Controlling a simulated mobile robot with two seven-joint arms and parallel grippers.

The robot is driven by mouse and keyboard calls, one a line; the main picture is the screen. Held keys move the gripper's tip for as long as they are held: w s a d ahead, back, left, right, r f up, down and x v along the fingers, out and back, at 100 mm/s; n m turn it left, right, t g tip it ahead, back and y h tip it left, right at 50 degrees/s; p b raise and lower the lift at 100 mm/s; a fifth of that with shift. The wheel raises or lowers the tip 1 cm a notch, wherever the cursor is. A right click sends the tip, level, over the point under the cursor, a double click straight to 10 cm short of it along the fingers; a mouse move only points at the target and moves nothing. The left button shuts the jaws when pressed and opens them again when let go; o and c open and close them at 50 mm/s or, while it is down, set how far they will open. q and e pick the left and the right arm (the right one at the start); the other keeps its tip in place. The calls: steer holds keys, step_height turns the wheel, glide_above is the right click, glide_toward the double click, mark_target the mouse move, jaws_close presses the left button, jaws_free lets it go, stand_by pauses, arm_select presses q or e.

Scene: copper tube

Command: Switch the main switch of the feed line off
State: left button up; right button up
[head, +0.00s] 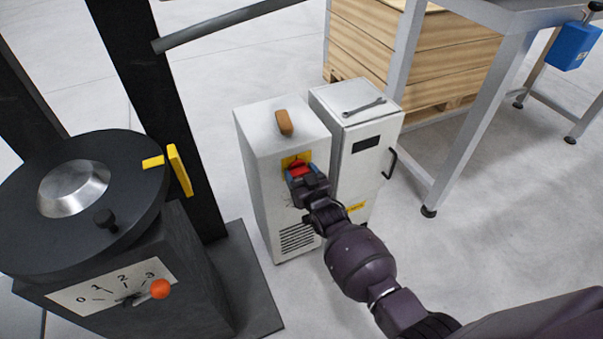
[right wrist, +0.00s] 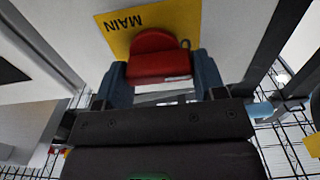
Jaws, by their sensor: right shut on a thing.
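The main switch is a red knob (head: 297,167) on a yellow plate (head: 290,160), on the front of a white cabinet (head: 262,187). In the right wrist view the red knob (right wrist: 158,55) sits on the yellow plate (right wrist: 128,27) marked MAIN. My right gripper (head: 302,172) is at the knob, shut on it. In the right wrist view its blue fingers (right wrist: 160,80) stand on both sides of the knob. The knob's exact angle is partly hidden by the gripper. My left gripper is not in view.
A second white cabinet (head: 349,154) with a wrench (head: 364,107) on top and a black handle (head: 391,163) stands to the right. A brown-handled object (head: 285,122) lies on the switch cabinet. A dark machine with a dial (head: 115,287) stands left. A table leg (head: 473,125) stands right.

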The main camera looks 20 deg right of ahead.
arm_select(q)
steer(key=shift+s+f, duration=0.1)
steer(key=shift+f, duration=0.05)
arm_select(e)
steer(key=o, duration=0.9)
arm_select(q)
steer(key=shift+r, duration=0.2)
arm_select(e)
steer(key=shift+s, duration=0.1)
steer(key=shift+s+r, duration=0.1)
steer(key=shift+s, duration=0.55)
arm_select(q)
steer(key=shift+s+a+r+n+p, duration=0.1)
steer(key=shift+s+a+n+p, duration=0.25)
steer(key=shift+p, duration=1.05)
arm_select(e)
steer(key=shift+s+d, duration=0.15)
steer(key=shift+s, duration=4.55)
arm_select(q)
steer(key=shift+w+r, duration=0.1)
